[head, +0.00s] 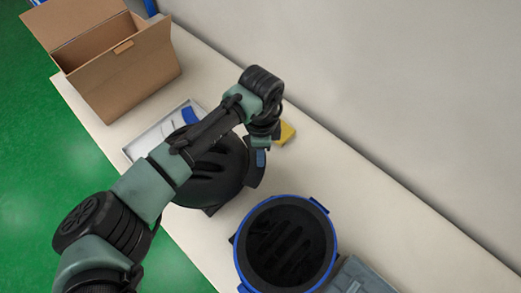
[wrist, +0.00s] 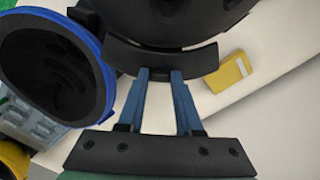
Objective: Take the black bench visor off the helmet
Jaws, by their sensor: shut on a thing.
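The black helmet (head: 215,168) sits dome up on the table, partly hidden behind my arm in the head view. Its dark shell also shows at the top of the wrist view (wrist: 168,22). The black bench visor (wrist: 160,60) is a curved band along the helmet's near edge; it also shows at the helmet's right side in the head view (head: 254,172). My gripper (wrist: 160,74) has its blue fingers shut on the visor's middle; in the head view the gripper (head: 261,158) points down there. I cannot tell whether visor and helmet still touch.
A yellow block (head: 287,133) lies behind my gripper. A white tray (head: 143,142) and an open cardboard box (head: 125,75) are at the left. The table's far right is clear.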

